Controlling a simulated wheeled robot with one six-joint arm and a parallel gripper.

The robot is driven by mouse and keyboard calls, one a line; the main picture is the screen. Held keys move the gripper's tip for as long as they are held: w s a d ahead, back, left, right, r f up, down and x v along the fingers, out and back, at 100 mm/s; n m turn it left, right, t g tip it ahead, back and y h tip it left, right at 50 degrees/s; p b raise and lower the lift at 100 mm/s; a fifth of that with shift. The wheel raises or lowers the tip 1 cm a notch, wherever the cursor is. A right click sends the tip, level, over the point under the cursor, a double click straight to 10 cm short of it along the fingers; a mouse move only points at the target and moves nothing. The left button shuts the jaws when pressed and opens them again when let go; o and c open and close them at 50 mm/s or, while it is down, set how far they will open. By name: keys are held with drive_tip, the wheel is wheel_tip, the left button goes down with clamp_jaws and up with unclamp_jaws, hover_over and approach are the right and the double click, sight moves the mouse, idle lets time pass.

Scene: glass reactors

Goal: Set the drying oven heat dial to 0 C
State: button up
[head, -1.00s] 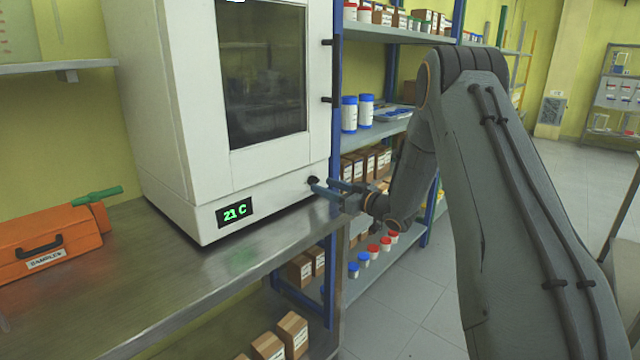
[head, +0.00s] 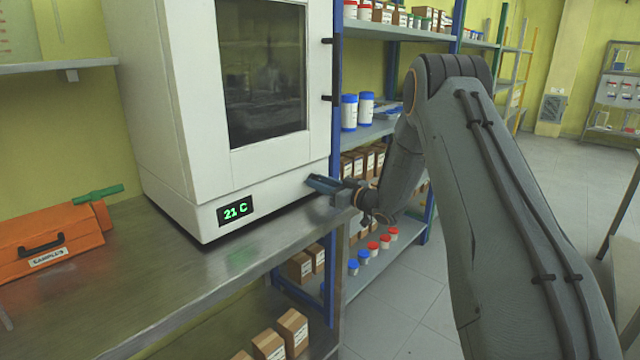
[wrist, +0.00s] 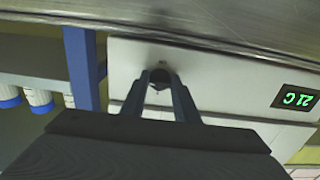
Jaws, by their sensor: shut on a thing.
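The white drying oven (head: 190,100) stands on the steel bench. Its green display (head: 235,210) reads 21 C; in the wrist view the display (wrist: 297,98) appears upside down. The heat dial is the small dark knob at the lower right of the oven front, mostly hidden behind my fingers in the head view. In the wrist view the dial (wrist: 160,77) sits between my fingertips. My gripper (head: 322,183) is shut on the dial, its fingers on either side of it. The dial's pointer mark cannot be made out.
An orange case (head: 50,245) labelled SAMPLES lies on the steel bench (head: 190,275) at the left. A blue-framed shelf (head: 336,100) with bottles and boxes stands close to the right of the oven, behind my arm. Open floor lies to the right.

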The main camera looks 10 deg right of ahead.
drive_tip(key=shift+n, duration=0.3)
drive_tip(key=n+b, duration=0.3)
drive_tip(key=n, duration=0.1)
drive_tip(key=shift+w+b, duration=0.1)
drive_tip(key=shift+b, duration=0.2)
drive_tip(key=n+b, duration=0.3)
drive_tip(key=n, duration=0.2)
drive_tip(key=n+b, duration=0.5)
drive_tip(key=shift+r+n+b, duration=0.1)
drive_tip(key=shift+n+b, duration=1.4)
drive_tip(key=shift+n, duration=0.1)
drive_tip(key=o, duration=1.1)
drive_tip(key=shift+c, duration=0.2)
drive_tip(key=shift+d, duration=0.1)
